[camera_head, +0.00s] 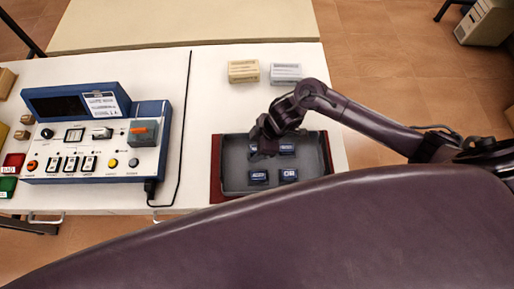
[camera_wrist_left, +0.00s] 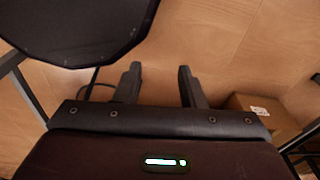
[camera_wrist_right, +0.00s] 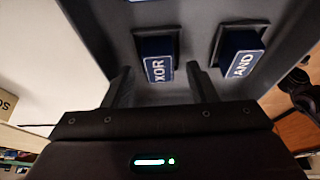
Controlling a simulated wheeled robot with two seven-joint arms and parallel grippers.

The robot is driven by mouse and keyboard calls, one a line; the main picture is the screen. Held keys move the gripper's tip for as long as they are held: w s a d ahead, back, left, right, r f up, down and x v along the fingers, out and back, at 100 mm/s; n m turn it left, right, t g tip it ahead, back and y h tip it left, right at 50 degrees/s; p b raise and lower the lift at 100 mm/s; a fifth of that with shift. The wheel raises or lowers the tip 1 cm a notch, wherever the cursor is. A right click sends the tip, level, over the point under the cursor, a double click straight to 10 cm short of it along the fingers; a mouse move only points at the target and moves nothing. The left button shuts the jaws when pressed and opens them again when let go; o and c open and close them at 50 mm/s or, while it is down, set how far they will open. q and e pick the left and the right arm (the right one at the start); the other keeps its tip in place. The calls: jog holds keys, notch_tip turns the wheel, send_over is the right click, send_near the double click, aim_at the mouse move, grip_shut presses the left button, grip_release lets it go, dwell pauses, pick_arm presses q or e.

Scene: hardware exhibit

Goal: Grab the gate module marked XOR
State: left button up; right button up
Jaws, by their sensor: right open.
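The XOR module (camera_wrist_right: 158,66) is a dark blue block with a white-lettered label, seated in a dark holder in the grey tray (camera_wrist_right: 190,92). In the right wrist view it lies just ahead of and between the fingers of my right gripper (camera_wrist_right: 162,88), which is open and empty. The AND module (camera_wrist_right: 240,64) sits to its right. In the head view my right gripper (camera_head: 262,152) is over the tray's back left and largely hides the module there. My left gripper (camera_wrist_left: 158,75) is open and empty above the floor, away from the tray.
The OR module (camera_head: 289,174), another front module (camera_head: 258,177) and a back right module (camera_head: 287,149) share the tray. A control console (camera_head: 95,135) with a black cable stands left. Two small boxes, tan (camera_head: 243,71) and grey (camera_head: 285,73), stand behind the tray.

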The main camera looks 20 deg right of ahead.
jog(key=c, duration=0.7)
pick_arm(q)
jog(key=shift+s+f, duration=0.1)
jog(key=shift+s, duration=0.75)
pick_arm(e)
jog(key=c, duration=0.4)
jog(key=shift+r, duration=0.1)
